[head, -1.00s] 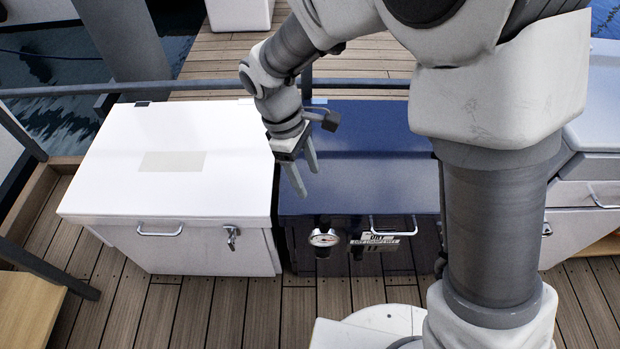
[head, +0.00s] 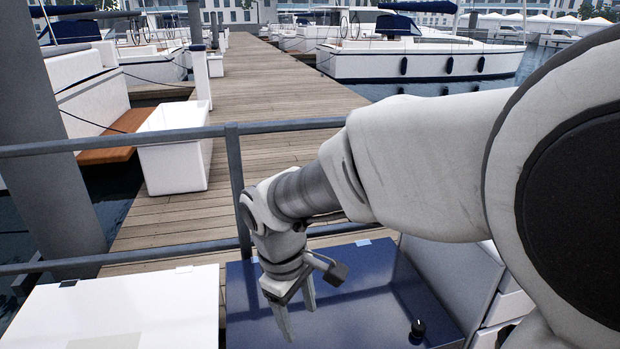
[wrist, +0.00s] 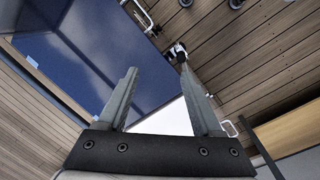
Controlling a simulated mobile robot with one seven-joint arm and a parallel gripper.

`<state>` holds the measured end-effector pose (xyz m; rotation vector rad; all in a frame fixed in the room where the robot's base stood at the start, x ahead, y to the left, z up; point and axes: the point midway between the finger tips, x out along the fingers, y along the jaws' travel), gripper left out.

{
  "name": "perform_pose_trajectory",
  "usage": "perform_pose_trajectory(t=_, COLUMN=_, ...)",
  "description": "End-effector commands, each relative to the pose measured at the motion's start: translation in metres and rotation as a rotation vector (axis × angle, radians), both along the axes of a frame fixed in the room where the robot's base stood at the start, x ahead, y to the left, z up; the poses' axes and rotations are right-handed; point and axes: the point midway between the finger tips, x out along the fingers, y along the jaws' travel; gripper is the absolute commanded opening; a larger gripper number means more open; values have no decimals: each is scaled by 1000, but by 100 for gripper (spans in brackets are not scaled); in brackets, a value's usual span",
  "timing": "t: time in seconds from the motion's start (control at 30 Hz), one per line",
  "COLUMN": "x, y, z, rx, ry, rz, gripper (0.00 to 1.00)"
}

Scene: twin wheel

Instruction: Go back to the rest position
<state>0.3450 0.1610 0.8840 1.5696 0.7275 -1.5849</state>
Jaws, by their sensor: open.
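My gripper (head: 297,318) hangs down in the head view, over the left part of the dark blue box top (head: 375,275). It is open, and no object shows between its two fingers. In the wrist view my gripper (wrist: 160,95) shows both fingers apart, with the blue top (wrist: 85,45) to their left. A strip of the white box (wrist: 165,118) shows between and behind the fingers.
A white box (head: 130,305) stands left of the blue one. A grey railing (head: 120,143) runs behind both. A white bin (head: 172,150) stands on the wooden dock beyond. A small black knob (head: 418,328) is near the blue top's front. Moored boats (head: 420,52) lie further back.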

Motion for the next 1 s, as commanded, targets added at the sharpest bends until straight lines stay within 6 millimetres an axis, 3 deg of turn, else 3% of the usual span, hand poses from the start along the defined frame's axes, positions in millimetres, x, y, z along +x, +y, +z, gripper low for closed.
perform_pose_trajectory(t=0.03, x=-2, y=-16, z=14, rx=26, ry=-35, rz=-68, gripper=67)
perform_pose_trajectory(t=0.2, x=-16, y=-60, z=47, rx=104, ry=-132, rz=-283, gripper=67)
perform_pose_trajectory(t=0.5, x=-57, y=-124, z=85, rx=251, ry=-307, rz=-645, gripper=67)
perform_pose_trajectory(t=0.83, x=-100, y=-162, z=99, rx=393, ry=-464, rz=-940, gripper=67)
perform_pose_trajectory(t=0.9, x=-99, y=-162, z=123, rx=394, ry=-462, rz=-943, gripper=67)
perform_pose_trajectory(t=1.0, x=-99, y=-161, z=143, rx=392, ry=-459, rz=-939, gripper=67)
